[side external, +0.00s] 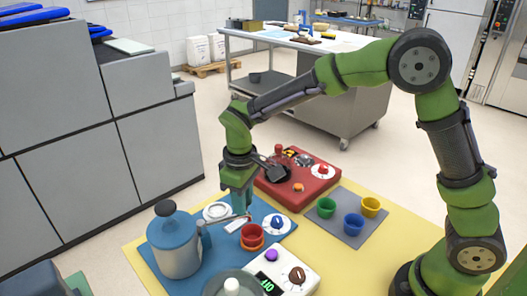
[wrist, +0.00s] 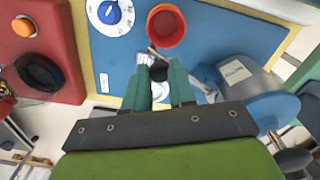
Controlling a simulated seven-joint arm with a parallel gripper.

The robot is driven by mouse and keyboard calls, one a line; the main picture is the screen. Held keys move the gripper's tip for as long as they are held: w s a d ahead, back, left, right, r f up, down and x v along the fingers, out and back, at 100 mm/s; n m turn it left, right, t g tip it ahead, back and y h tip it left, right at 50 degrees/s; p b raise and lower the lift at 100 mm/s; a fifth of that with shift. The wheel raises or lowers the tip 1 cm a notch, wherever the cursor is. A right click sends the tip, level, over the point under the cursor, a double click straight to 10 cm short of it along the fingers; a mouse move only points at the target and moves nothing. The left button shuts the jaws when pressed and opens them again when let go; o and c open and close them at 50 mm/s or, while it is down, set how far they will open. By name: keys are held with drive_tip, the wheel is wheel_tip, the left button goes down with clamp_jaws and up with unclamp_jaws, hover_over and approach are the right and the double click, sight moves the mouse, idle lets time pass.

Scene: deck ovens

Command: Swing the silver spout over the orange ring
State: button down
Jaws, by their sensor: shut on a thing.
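The blue-grey tank (side external: 176,243) with a labelled side stands on the blue mat (side external: 290,229); it also shows in the wrist view (wrist: 250,80). A silver spout (side external: 227,220) reaches out from its side. My gripper (side external: 238,208) points down at the spout.
A blue dial (side external: 277,222) is right of the cup. A white panel with knobs (side external: 285,275) stands in front, a red panel (side external: 296,184) behind. Several small cups stand on a grey mat (side external: 347,224).

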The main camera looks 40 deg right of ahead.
drive_tip(key=shift+s+a+m, duration=0.35)
drive_tip(key=shift+s+m, duration=0.2)
drive_tip(key=shift+m, duration=0.2)
drive_tip(key=shift+s+a+m, duration=0.35)
drive_tip(key=shift+s+m, duration=0.2)
drive_tip(key=shift+m, duration=0.2)
drive_tip(key=shift+r, duration=0.1)
drive_tip(key=c, duration=0.9)
unclamp_jaws()
drive_tip(key=shift+c, duration=0.2)
wheel_tip(320, 180, up, 17)
